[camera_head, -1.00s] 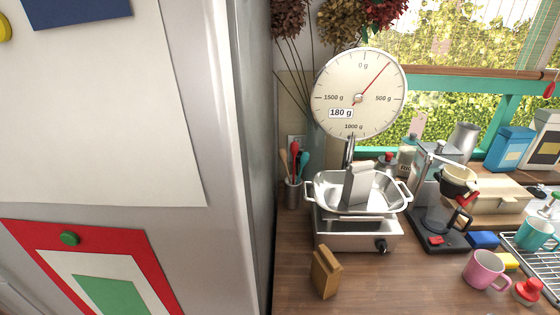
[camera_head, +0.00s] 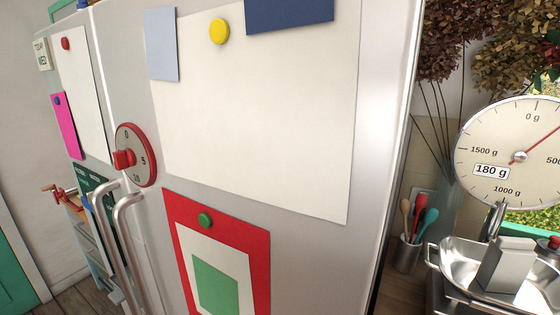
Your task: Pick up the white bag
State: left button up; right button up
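A pale grey-white, bag-shaped packet (camera_head: 505,265) stands tilted in the metal tray (camera_head: 458,272) of the kitchen scale at the right edge. I cannot be sure that it is the white bag. The round scale dial (camera_head: 515,150) above it shows a label of 180 g. Both the scale and its tray are cut off by the picture's right and bottom edges. Neither of my grippers is in view.
A large silver fridge (camera_head: 375,150) with papers and magnets fills the middle. It has metal handles (camera_head: 125,235) and a red-rimmed dial (camera_head: 135,155). A utensil pot (camera_head: 407,254) stands between fridge and scale. Wooden floor (camera_head: 75,299) shows at lower left.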

aim_at(506, 262)
jog(key=z, duration=1.4)
